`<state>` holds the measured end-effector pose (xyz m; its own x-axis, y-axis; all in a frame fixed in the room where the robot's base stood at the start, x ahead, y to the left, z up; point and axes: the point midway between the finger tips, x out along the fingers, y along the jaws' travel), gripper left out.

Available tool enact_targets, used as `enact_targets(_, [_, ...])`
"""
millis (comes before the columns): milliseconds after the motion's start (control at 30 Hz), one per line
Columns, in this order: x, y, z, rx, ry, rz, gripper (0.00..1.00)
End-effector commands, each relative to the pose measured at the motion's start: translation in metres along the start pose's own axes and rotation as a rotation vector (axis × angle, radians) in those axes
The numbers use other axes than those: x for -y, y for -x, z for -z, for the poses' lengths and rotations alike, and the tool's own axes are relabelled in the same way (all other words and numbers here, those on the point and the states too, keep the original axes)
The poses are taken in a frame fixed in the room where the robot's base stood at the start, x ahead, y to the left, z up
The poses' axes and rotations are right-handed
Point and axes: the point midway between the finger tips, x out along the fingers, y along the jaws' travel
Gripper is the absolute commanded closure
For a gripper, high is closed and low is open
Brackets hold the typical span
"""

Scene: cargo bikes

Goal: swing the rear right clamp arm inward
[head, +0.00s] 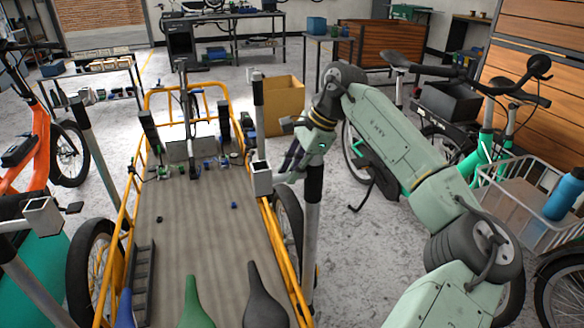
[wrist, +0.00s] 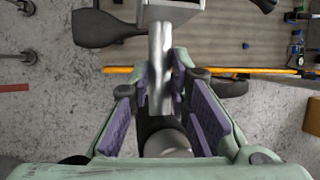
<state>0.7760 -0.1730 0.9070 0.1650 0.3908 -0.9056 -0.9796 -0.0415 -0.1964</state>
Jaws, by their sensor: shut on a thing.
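The rear right clamp arm is a silver bar (wrist: 161,62) with a square, open box end (head: 262,178). It joins an upright post (head: 313,205) with a black upper part, to the right of the cargo bike. My gripper (head: 290,163) is at this arm, beside the post top. In the wrist view my purple-padded fingers (wrist: 163,85) lie on both sides of the bar and are shut on it. The box end hangs beyond the yellow rail (wrist: 125,70), over the edge of the bed. My gripper partly hides the bar in the head view.
The cargo bed (head: 190,225) holds small parts and, near the front, several saddles, including a black one (head: 265,295). Another clamp's box end (head: 42,216) stands at the left. A bike (head: 490,130) and a wire basket (head: 530,200) stand to the right.

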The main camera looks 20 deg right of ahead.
Motion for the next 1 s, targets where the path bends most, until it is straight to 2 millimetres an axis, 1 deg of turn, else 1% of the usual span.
enact_targets(367, [-0.0013, -0.0002, -0.0007, 0.002, 0.010, -0.006, 1.00])
enact_targets(400, [-0.0013, -0.0003, -0.0007, 0.002, 0.009, -0.006, 0.82])
enact_targets(700, [-0.0010, -0.0002, -0.0003, 0.001, 0.007, -0.005, 0.62])
enact_targets(1000, [-0.0007, 0.0011, -0.0001, 0.001, 0.006, -0.003, 0.62])
